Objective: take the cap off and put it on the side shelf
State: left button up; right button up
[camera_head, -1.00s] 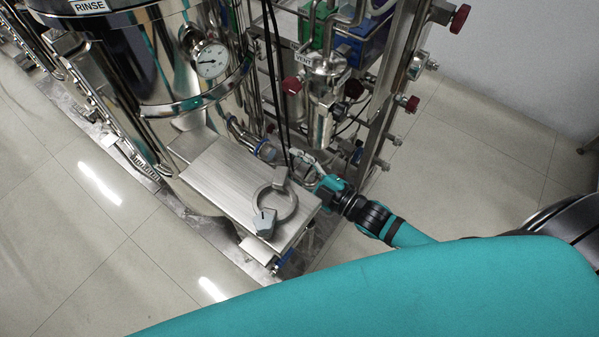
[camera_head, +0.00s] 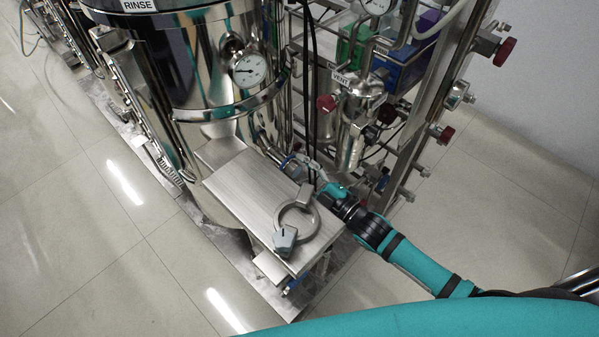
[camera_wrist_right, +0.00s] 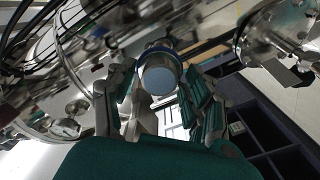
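The cap (camera_wrist_right: 160,77), a round blue-grey disc with a metal rim, faces the right wrist camera. In the head view the short side pipe's end with a blue ring (camera_head: 289,163) shows left of my right gripper (camera_head: 318,176); the cap's face is hard to make out there. The side shelf (camera_head: 243,190) is a flat brushed-metal plate. An open-looking ring clamp (camera_head: 308,224) lies on it. My left gripper is not in view.
The steel tank (camera_head: 205,75) with a gauge (camera_head: 249,70) stands behind the shelf. A pipe frame with red knobs (camera_head: 505,51) and a vent vessel (camera_head: 357,95) is close to the right gripper. The shelf's left part is bare.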

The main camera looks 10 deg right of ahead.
grip_shut()
jog(key=shift+s, duration=0.1)
jog(key=shift+s+d+p, duration=0.3)
jog(key=shift+s, duration=0.1)
jog(key=shift+s+d, duration=0.1)
dwell(0.5)
jog(key=shift+s+d+p, duration=0.35)
jog(key=shift+s+p, duration=0.05)
jog(key=shift+s, duration=0.1)
jog(key=shift+p+v, duration=0.8)
jog(key=shift+v, duration=1.45)
